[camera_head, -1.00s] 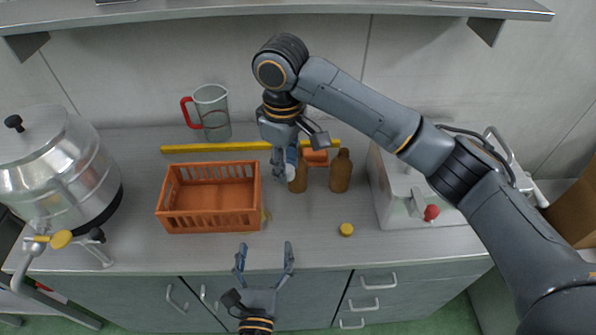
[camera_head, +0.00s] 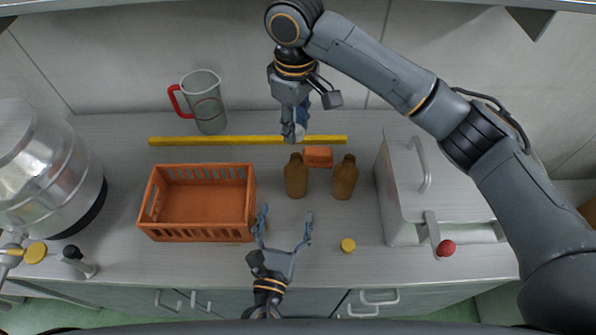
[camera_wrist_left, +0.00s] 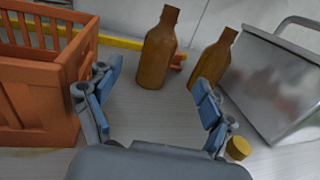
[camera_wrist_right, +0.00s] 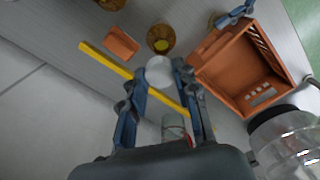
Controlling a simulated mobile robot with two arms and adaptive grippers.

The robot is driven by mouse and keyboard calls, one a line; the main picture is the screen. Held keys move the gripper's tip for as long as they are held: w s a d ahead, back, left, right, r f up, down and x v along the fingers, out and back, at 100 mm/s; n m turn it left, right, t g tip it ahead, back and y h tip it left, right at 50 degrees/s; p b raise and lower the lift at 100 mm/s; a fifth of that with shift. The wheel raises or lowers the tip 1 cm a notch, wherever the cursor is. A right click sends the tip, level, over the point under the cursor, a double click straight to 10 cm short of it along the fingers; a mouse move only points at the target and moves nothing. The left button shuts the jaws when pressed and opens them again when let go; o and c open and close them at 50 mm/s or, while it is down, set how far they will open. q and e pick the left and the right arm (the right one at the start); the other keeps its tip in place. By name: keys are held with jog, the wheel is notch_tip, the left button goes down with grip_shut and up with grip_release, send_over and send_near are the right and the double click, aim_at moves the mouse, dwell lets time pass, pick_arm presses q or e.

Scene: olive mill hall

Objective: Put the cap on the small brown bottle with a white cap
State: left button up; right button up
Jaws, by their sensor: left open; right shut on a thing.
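Two brown bottles stand on the counter: the left bottle (camera_head: 297,176) and the right bottle (camera_head: 344,177). No cap shows on either. My right gripper (camera_head: 294,135) is behind and above the left bottle. In the right wrist view it is shut on a round white cap (camera_wrist_right: 159,72), seen between its fingertips; a bottle (camera_wrist_right: 161,38) appears just beyond it. The cap is mostly hidden in the head view. My left gripper (camera_head: 285,228) is open and empty in front of the left bottle. In the left wrist view both bottles (camera_wrist_left: 158,50) (camera_wrist_left: 212,61) stand beyond its fingers.
An orange crate (camera_head: 198,234) stands left of the bottles. A yellow cap (camera_head: 348,245) lies front right. An orange block (camera_head: 318,157) and a yellow bar (camera_head: 210,140) lie behind. A jug (camera_head: 208,105), steel vessel (camera_head: 40,170) and metal box (camera_head: 405,200) stand around.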

aim_at(294, 184)
pick_arm(q)
jog(key=shift+s+r, duration=0.1)
jog(key=shift+s, duration=0.1)
pick_arm(e)
jog(key=shift+s+r, duration=0.15)
jog(key=shift+s, duration=0.15)
pick_arm(q)
jog(key=w, duration=0.4)
jog(key=w+d, duration=0.1)
jog(key=w, duration=0.3)
jog(key=w+d, duration=0.1)
jog(key=w, duration=0.3)
jog(key=shift+d, duration=0.15)
pick_arm(e)
jog(key=shift+w, duration=0.1)
pick_arm(q)
jog(key=shift+s, duration=0.1)
grip_shut()
pick_arm(e)
jog(key=shift+f, duration=2.55)
jog(key=shift+f, duration=0.9)
jog(key=shift+f, duration=0.55)
